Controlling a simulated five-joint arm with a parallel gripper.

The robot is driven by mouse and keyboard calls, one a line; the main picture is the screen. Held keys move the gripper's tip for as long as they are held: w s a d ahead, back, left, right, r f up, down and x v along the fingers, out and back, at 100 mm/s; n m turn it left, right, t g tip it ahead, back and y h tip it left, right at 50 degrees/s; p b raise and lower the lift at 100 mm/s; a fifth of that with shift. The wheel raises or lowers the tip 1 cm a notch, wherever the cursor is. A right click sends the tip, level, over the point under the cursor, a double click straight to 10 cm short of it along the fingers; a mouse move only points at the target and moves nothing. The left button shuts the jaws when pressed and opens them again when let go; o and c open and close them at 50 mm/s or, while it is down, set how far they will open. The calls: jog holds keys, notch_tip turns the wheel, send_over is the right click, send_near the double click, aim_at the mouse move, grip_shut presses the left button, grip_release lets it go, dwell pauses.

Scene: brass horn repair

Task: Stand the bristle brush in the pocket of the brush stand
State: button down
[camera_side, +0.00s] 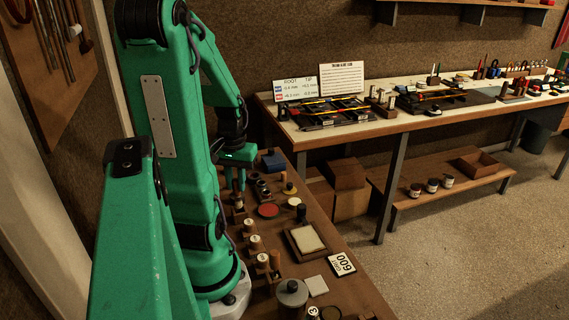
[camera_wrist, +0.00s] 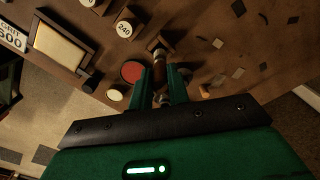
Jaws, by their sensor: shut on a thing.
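My gripper (camera_wrist: 164,77) is shut on a slim brown thing (camera_wrist: 160,68) that I take to be the bristle brush. In the wrist view it shows between the two green fingers, and its bristles cannot be made out. In the side view my gripper (camera_side: 236,178) is over the far part of the brown bench, fingers down. The held thing is too small and dark to make out there. A small wooden block (camera_side: 238,215) stands just below the fingers and may be the brush stand. Its pocket is not clear, and I cannot tell whether the brush touches it.
A red disc (camera_side: 267,211) lies right of the gripper; it also shows in the wrist view (camera_wrist: 132,71). Several labelled wooden cylinders (camera_side: 255,242) stand nearer the camera. A framed pale pad (camera_side: 307,240) lies at the bench's right. A blue block (camera_side: 273,161) stands behind.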

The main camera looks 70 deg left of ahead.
aim_at(238, 196)
jog(key=shift+f, duration=2)
jog(key=c, duration=1.3)
grip_release()
jog(key=shift+o, duration=0.7)
jog(key=shift+o, duration=1.1)
jog(key=shift+r, duration=0.15)
jog(key=shift+r, duration=3.35)
